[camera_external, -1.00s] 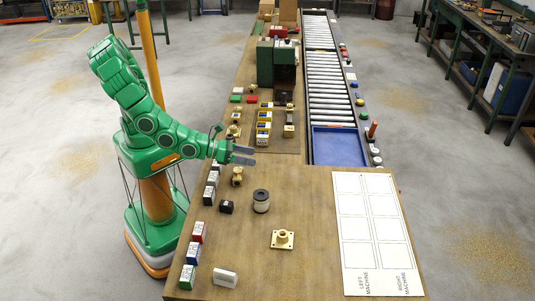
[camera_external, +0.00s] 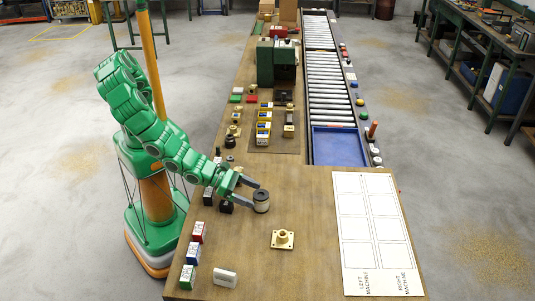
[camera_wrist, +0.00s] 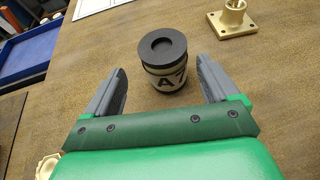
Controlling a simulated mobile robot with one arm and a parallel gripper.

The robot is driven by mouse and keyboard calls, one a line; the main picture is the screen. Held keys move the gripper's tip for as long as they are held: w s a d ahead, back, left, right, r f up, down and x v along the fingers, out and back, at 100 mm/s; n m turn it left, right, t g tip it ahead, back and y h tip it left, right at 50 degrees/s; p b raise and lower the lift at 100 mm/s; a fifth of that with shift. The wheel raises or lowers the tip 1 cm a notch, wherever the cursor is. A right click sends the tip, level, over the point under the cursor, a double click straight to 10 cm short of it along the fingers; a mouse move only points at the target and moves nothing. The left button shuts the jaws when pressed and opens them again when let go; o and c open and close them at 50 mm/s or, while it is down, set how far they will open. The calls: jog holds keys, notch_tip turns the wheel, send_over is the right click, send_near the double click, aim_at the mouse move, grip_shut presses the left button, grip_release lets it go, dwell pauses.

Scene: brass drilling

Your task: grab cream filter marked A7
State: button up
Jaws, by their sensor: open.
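The cream filter (camera_external: 261,202) stands upright on the wooden bench, with dark end caps and a cream band. In the wrist view the filter (camera_wrist: 168,81) shows the mark A7 on its band and a round hole in its black top. My gripper (camera_external: 252,194) is open, low over the bench and right at the filter. In the wrist view my gripper's (camera_wrist: 164,88) grey fingers lie to either side of the filter, which stands between and slightly beyond the tips. I cannot tell whether a finger touches it.
A brass flanged fitting (camera_external: 283,239) stands on the bench, right of the filter. A white marked board (camera_external: 375,281) lies further right. Coloured boxes (camera_external: 193,254) line the left edge. Bench between fitting and board is clear.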

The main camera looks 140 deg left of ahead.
aim_at(261, 198)
jog(key=shift+w+d+x, duration=0.1)
jog(key=shift+x, duration=1.05)
jog(key=shift+w+d+x, duration=0.1)
jog(key=shift+d+x, duration=0.05)
jog(key=shift+x, duration=1.05)
jog(key=shift+r, duration=0.1)
jog(key=shift+c, duration=0.3)
jog(key=c, duration=1)
jog(key=shift+r, duration=0.15)
jog(key=shift+c, duration=0.2)
